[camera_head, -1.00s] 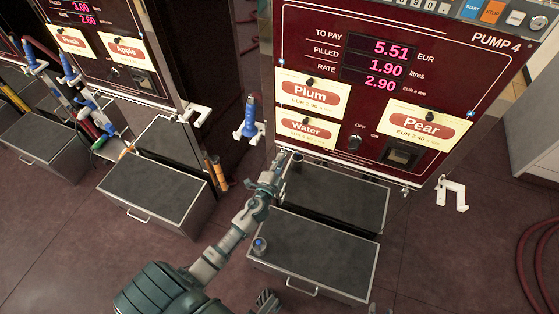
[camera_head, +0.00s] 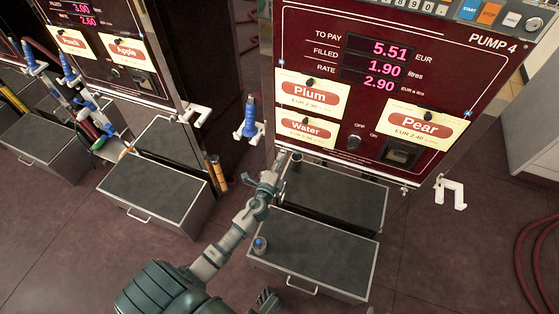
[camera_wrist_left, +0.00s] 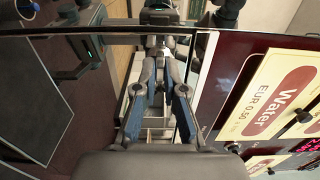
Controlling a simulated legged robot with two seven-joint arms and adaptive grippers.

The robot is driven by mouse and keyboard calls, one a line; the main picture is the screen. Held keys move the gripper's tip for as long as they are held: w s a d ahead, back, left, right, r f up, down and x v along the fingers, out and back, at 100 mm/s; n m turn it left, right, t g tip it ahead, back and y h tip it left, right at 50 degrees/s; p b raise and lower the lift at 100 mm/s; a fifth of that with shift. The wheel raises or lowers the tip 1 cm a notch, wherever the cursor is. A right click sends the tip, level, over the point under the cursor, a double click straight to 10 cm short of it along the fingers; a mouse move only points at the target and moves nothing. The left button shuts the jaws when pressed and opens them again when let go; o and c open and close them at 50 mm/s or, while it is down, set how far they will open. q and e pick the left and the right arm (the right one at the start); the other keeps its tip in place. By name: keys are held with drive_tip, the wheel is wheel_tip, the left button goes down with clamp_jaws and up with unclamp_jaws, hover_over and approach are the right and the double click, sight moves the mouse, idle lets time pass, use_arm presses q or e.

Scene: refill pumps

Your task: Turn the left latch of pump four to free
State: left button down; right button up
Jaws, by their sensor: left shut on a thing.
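Pump four (camera_head: 330,120) has a dark red front panel with the labels Plum, Water and Pear. My left gripper (camera_head: 281,162) is at the panel's lower left corner, just below the Water label (camera_head: 307,130). In the wrist view its fingers (camera_wrist_left: 161,66) reach forward along the panel's edge and close on a small part there. That part fits the left latch, but the fingers hide most of it, so I cannot tell how far it is turned. A small fitting (camera_head: 404,189) shows at the panel's lower right. A dark jointed part of mine shows at the bottom edge; its jaws are unclear.
Two grey-topped boxes (camera_head: 325,252) stand below pump four, the nearer with a handle and a small blue-topped item (camera_head: 260,244). A blue nozzle (camera_head: 250,120) hangs left of the panel. An empty white holder (camera_head: 452,192) is at right.

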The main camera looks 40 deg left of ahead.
use_arm(q)
drive_tip(key=shift+d+f, duration=0.2)
drive_tip(key=shift+f, duration=0.1)
drive_tip(key=c, duration=1.3)
unclamp_jaws()
drive_tip(key=shift+o, duration=0.2)
drive_tip(key=shift+r, duration=0.15)
drive_tip(key=v, duration=1.2)
